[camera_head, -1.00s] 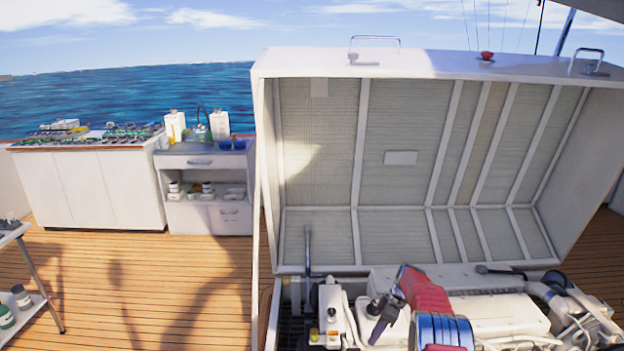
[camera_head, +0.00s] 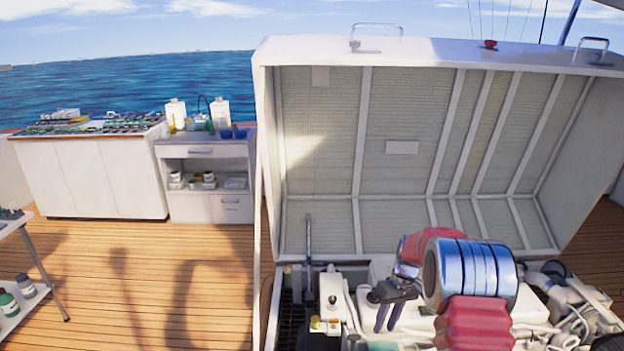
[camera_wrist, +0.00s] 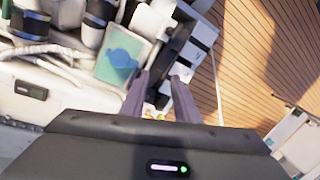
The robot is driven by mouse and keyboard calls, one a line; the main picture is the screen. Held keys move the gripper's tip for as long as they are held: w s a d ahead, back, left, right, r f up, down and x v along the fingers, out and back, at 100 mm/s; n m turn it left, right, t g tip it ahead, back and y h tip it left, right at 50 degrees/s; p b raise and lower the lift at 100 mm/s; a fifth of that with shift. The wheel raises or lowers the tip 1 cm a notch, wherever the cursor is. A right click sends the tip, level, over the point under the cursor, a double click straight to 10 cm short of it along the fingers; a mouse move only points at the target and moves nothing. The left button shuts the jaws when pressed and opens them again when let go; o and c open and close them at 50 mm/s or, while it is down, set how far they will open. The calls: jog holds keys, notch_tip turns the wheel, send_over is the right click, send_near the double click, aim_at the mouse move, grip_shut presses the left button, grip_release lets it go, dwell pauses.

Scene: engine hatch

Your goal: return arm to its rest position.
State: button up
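My gripper (camera_head: 389,317) hangs at the end of my red and chrome arm, over the open engine hatch. Its two dark fingers point down in the head view. In the wrist view the fingers (camera_wrist: 160,78) stand apart with a gap between them, and I see nothing gripped. The white engine (camera_head: 420,330) lies below and behind the gripper, partly hidden by my arm. Whether the fingertips touch anything below cannot be told.
The raised hatch lid (camera_head: 400,190) stands behind my arm. A metal strut (camera_head: 309,250) rises at its left. A white cabinet (camera_head: 90,180), a shelf unit (camera_head: 207,185) and a side table (camera_head: 25,290) stand left. Wooden deck (camera_head: 150,290) between them is clear.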

jog(key=s+a+r+m+t+h, duration=0.1)
jog(key=s+a+r+m+t, duration=0.1)
jog(key=s+r, duration=1.3)
jog(key=s+a+r+m+t+h, duration=0.1)
jog(key=s+a+r+t, duration=0.3)
jog(key=s+r, duration=1.1)
jog(key=s+m, duration=0.1)
jog(key=s, duration=0.4)
jog(key=shift+s+t, duration=0.3)
jog(key=shift+t, duration=0.1)
dwell(0.6)
